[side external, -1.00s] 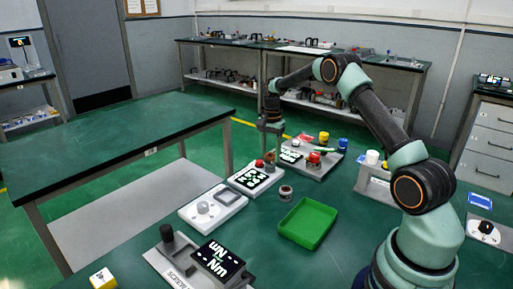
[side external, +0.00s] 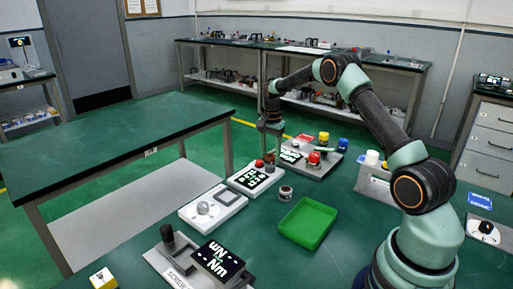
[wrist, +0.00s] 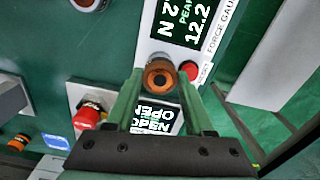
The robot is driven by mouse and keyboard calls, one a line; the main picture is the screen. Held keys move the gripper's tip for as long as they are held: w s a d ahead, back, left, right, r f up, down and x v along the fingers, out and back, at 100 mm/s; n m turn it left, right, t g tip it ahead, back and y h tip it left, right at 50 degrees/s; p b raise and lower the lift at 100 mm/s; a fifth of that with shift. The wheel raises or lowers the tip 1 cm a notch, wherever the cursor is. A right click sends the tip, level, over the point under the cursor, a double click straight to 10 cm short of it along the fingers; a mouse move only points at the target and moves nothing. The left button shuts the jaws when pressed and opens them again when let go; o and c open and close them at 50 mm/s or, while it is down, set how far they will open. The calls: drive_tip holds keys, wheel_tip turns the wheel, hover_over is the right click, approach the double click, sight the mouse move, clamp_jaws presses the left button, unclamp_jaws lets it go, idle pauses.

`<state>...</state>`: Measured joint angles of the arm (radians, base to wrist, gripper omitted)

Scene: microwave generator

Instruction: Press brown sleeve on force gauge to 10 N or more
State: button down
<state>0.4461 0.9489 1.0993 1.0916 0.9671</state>
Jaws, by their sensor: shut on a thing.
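My gripper (side external: 270,146) points down at the far end of the force gauge (side external: 245,183). In the wrist view its two green fingers are closed on the sides of the brown sleeve (wrist: 158,77), a ring with a dark centre. The sleeve also shows in the side view (side external: 269,159), just below the fingers, over the gauge's end. The wrist view shows the gauge's black display (wrist: 183,22) with "N", "PEAK" and "12.2". The red button (wrist: 189,70) of the gauge is beside the sleeve. The sleeve's underside is hidden.
A grey ring-shaped part (side external: 285,193) stands beside the gauge. A green tray (side external: 307,222) lies to its right. A fixture with a red knob (wrist: 88,112) and an "OPEN" display (wrist: 155,115) is close to my fingers. A white plate with a knob (side external: 212,208) lies nearer the camera.

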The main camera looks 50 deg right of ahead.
idle(0.3)
drive_tip(key=shift+r, duration=3.5)
drive_tip(key=shift+a, duration=0.1)
drive_tip(key=s+a+r+n, duration=0.3)
drive_tip(key=s+a+n, duration=0.1)
drive_tip(key=a, duration=0.3)
drive_tip(key=s+a+r+n, duration=0.3)
drive_tip(key=a+n, duration=0.3)
drive_tip(key=a, duration=0.2)
drive_tip(key=s+a+r+n, duration=0.3)
drive_tip(key=s+a+n, duration=0.2)
drive_tip(key=a, duration=0.3)
drive_tip(key=shift+s+r+n, duration=0.15)
drive_tip(key=shift+r+n, duration=0.05)
drive_tip(key=shift+n, duration=0.4)
